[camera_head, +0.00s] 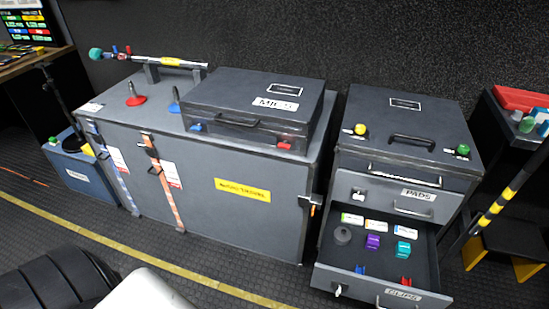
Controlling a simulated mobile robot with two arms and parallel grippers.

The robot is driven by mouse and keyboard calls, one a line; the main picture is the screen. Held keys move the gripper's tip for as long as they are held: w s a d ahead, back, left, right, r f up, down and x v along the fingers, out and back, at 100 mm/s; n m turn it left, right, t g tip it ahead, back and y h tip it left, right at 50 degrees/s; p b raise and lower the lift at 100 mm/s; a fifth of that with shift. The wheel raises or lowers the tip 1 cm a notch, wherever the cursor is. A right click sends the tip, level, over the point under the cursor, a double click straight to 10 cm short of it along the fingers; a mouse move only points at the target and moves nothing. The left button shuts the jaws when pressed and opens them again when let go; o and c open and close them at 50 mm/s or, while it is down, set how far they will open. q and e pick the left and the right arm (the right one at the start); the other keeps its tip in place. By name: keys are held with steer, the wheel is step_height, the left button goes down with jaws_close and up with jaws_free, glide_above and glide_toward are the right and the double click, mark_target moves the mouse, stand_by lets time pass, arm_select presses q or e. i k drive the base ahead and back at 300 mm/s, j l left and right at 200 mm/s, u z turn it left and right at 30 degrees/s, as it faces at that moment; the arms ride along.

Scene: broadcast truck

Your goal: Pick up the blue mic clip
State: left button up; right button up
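A small blue mic clip (360,269) lies in the open bottom drawer (345,288) of the grey drawer unit, near the drawer's front wall. The drawer front has a label that seems to read CLIPS. A red clip (406,281) lies to the right of the blue one, also near the front. Behind them are a purple piece (373,241), a teal piece (403,248) and a grey round piece (342,235). Neither of my grippers shows in this view.
A closed drawer (380,197) labelled PADS sits above the open one. A black case (253,105) labelled MICS lies on a large grey trunk (230,215) to the left. A yellow-and-black striped pole (497,201) leans at the right. The floor in front is partly clear.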

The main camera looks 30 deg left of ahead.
mark_target(358, 270)
steer(key=u, duration=1.75)
steer(key=z, duration=1.65)
steer(key=i+l+u, duration=0.2)
steer(key=l, duration=0.2)
steer(key=i+l+u, duration=0.2)
steer(key=l, duration=0.2)
steer(key=i, duration=0.05)
